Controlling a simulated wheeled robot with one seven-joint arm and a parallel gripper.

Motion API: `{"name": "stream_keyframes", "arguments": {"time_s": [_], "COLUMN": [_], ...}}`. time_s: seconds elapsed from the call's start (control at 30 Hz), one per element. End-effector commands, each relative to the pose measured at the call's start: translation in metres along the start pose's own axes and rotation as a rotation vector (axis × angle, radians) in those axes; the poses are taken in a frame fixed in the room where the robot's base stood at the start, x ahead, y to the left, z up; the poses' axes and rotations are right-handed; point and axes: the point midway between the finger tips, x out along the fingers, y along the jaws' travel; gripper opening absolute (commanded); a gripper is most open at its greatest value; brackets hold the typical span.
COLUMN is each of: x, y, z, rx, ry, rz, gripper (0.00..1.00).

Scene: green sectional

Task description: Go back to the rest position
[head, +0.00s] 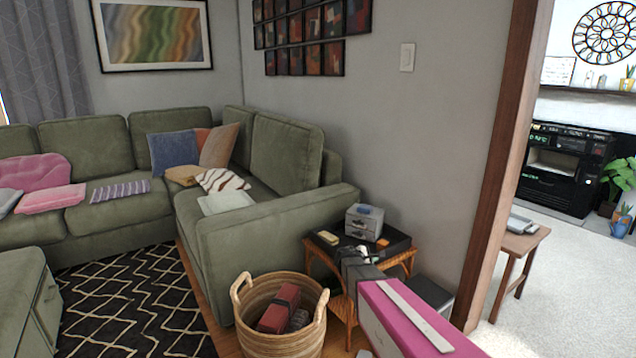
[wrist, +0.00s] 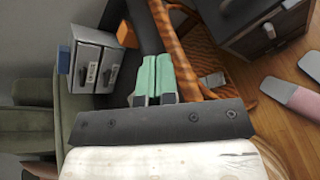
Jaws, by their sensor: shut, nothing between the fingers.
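My gripper (wrist: 156,62) shows in the wrist view with its two pale green fingers close together, shut and empty. In the head view my pink arm reaches in from the lower right, and the gripper end is over the near edge of a small side table (head: 400,262). A grey two-drawer box (head: 364,222) with a blue item on top stands on that table, just beyond the gripper. The box also shows in the wrist view (wrist: 93,62), left of the fingers. The arm hides part of the table.
A woven basket (head: 255,325) holding a dark red item stands left of the table. A green sectional sofa (head: 275,235) is behind it. A wall and a wooden door frame (head: 505,150) are close on the right. The patterned rug (head: 140,310) has free room.

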Motion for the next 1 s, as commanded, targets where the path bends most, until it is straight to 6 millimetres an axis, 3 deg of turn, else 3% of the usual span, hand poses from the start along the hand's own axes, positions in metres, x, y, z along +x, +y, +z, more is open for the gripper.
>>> {"name": "stream_keyframes", "arguments": {"time_s": [0.03, 0.2, 0.5, 0.73, 1.0], "x": [-0.01, -0.036, -0.114, -0.168, -0.181], "y": [-0.022, -0.082, -0.167, -0.192, -0.196], "z": [0.017, 0.044, 0.07, 0.076, 0.076], "rx": [0.102, 0.446, 0.988, 1.236, 1.298], "ry": [0.019, 0.071, 0.106, 0.099, 0.095], "rz": [-0.074, -0.342, -0.854, -1.157, -1.244], "gripper": [0.0, 0.0, 0.0, 0.0, 0.0]}}
